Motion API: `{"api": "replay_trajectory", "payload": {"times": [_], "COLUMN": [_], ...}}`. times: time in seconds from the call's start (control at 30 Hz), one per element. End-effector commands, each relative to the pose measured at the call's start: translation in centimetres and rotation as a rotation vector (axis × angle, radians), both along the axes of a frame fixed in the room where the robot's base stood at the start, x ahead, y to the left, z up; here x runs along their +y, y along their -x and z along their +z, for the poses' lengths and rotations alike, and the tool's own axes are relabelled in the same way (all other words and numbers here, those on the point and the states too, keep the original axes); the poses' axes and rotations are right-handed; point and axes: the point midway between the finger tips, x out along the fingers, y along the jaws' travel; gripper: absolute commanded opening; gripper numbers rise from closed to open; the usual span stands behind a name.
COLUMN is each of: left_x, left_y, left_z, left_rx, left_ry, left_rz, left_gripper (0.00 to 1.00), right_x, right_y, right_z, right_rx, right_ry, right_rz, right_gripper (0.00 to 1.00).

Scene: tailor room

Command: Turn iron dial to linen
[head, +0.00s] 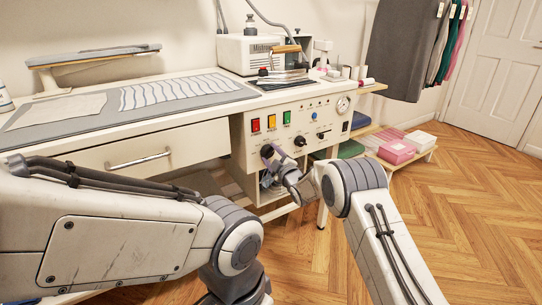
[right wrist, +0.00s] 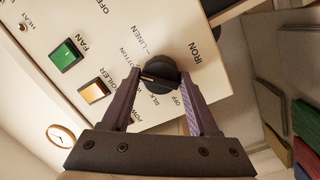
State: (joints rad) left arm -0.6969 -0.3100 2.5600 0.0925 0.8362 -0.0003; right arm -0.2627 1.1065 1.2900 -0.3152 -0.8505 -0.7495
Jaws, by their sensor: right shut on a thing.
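The iron dial (right wrist: 160,75) is a round black knob with a pale pointer line, next to the printed word IRON in the right wrist view. Its pointer faces left in that view, toward the partly covered COTTON label; LINEN is printed above it, SILK and OFF below. My right gripper (right wrist: 163,82) is shut on the dial, one purple finger on each side. In the head view my right gripper (head: 271,154) is at the lower left of the control panel (head: 240,144) and hides most of the dial. My left arm shows, but its gripper is out of view.
Red, yellow and green switches (head: 287,117) sit above the dial, and another black knob (head: 300,141) is to its right. A drawer handle (head: 140,159) sticks out at left. Wooden floor at right is open.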

Motion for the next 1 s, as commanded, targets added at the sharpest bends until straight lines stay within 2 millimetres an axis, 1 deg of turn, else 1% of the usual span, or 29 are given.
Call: {"api": "replay_trajectory", "payload": {"times": [0.27,0.7,1.0], "left_x": [0.0,0.0,0.0], "left_y": [0.0,0.0,0.0], "left_z": [0.5,2.1,3.0], "left_rx": [0.000,0.000,0.000], "left_ry": [0.000,0.000,0.000], "left_rz": [0.000,0.000,0.000], "left_gripper": [0.50,0.50,0.50], "right_x": [0.1,0.1,0.1], "right_y": [0.1,0.1,0.1], "right_z": [-0.1,-0.1,-0.1], "right_rx": [0.081,0.299,0.412], "right_ry": [-0.103,-0.398,-0.552], "right_rz": [0.001,0.001,0.000], "right_gripper": [0.05,0.05,0.05]}}
